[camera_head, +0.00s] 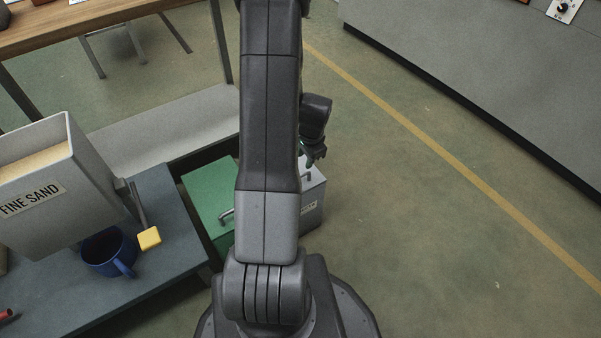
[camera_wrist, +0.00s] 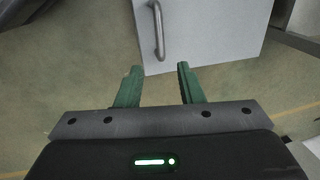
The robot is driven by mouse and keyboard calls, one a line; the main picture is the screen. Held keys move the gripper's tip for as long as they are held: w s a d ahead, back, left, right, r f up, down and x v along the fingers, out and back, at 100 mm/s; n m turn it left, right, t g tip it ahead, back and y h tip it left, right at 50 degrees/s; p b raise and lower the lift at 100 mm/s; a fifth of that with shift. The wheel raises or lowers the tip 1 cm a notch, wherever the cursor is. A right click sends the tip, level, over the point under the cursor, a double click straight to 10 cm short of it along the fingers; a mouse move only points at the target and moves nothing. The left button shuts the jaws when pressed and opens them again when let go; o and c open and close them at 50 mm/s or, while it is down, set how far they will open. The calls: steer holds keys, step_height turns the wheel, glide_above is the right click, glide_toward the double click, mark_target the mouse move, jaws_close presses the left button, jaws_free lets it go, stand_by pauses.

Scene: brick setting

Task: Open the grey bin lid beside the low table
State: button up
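The grey bin (camera_head: 313,212) stands on the floor right of the green-lidded bin, mostly hidden behind my arm in the head view. Its label is only partly visible. In the wrist view, a flat light grey lid (camera_wrist: 215,35) with a metal bar handle (camera_wrist: 158,32) lies ahead and looks closed. My gripper (camera_wrist: 158,70) is open and empty. Its two green fingers are spread just short of the lid's near edge, with the handle ahead between their lines. In the head view my gripper (camera_head: 307,159) is above the grey bin, partly hidden by my arm.
The low table (camera_head: 185,225) at left bears a FINE SAND box (camera_head: 75,205), a blue mug (camera_head: 108,252) and a yellow block (camera_head: 149,238). A green-lidded bin (camera_head: 203,188) stands between that table and the grey bin. The floor at right is clear to a grey cabinet (camera_head: 480,70).

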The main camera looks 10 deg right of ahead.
steer(key=f+b, duration=0.1)
steer(key=f, duration=0.2)
steer(key=w+f+b, duration=0.1)
steer(key=f, duration=0.2)
steer(key=w+f+b, duration=0.1)
steer(key=f, duration=0.3)
steer(key=shift+a, duration=0.35)
steer(key=shift+r, duration=0.1)
steer(key=shift+s, duration=0.1)
jaws_close()
